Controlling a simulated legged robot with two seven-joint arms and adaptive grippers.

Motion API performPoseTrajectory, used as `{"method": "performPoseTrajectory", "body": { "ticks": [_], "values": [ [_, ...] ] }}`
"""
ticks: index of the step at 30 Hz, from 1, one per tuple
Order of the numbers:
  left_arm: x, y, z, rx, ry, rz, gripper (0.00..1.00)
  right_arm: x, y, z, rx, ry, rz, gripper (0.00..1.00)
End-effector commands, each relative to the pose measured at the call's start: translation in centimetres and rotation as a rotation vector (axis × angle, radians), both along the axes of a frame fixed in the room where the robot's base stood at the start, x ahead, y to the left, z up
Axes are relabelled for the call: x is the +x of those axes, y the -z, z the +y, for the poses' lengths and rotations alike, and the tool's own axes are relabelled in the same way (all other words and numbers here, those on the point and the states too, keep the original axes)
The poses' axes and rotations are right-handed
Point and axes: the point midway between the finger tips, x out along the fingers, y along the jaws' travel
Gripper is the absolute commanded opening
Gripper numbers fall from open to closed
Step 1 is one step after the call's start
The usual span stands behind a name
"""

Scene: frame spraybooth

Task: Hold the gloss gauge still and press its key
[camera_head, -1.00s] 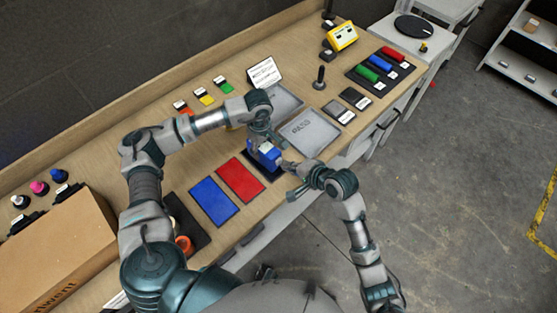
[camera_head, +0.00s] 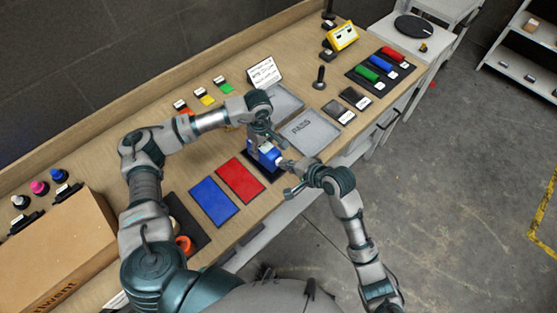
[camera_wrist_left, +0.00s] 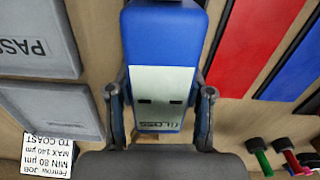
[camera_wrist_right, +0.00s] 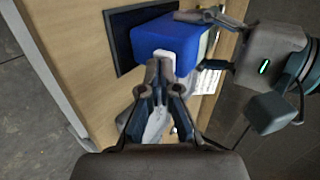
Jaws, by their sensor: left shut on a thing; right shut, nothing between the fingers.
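The blue gloss gauge (camera_head: 267,155) with a pale label face stands on a dark mat (camera_wrist_right: 120,35) near the bench's front edge. My left gripper (camera_wrist_left: 160,100) is shut on the gauge, one finger along each side; the word GLOSS shows on its label. My right gripper (camera_wrist_right: 158,75) is shut and empty, its fingertips at the gauge's near end. A white piece, which may be the key, shows at that end in the right wrist view (camera_wrist_right: 166,62). The fingertips partly cover it, and I cannot tell if they touch it. In the head view my right gripper (camera_head: 285,167) is beside the gauge.
Red (camera_head: 240,180) and blue (camera_head: 213,202) panels lie left of the gauge. A grey PASS tray (camera_head: 310,132) lies to its right, with another tray behind. A white instruction card (camera_head: 264,73) stands at the back. A cardboard box (camera_head: 60,255) fills the bench's left end.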

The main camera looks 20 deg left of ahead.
Motion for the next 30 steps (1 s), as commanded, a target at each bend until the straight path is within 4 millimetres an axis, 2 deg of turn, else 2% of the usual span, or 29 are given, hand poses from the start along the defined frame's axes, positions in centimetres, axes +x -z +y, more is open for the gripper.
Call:
{"method": "performPoseTrajectory", "body": {
  "ticks": [14, 30],
  "values": [
    [-0.1, 0.2, 0.0, 0.001, 0.000, 0.003, 0.00, 0.1, 0.0, 0.5, 0.000, 0.000, 0.000, 0.00],
    [-0.1, 0.2, 0.0, 0.001, 0.000, 0.003, 0.00, -1.3, 0.1, -3.7, 0.000, 0.000, 0.000, 0.00]
  ]
}}
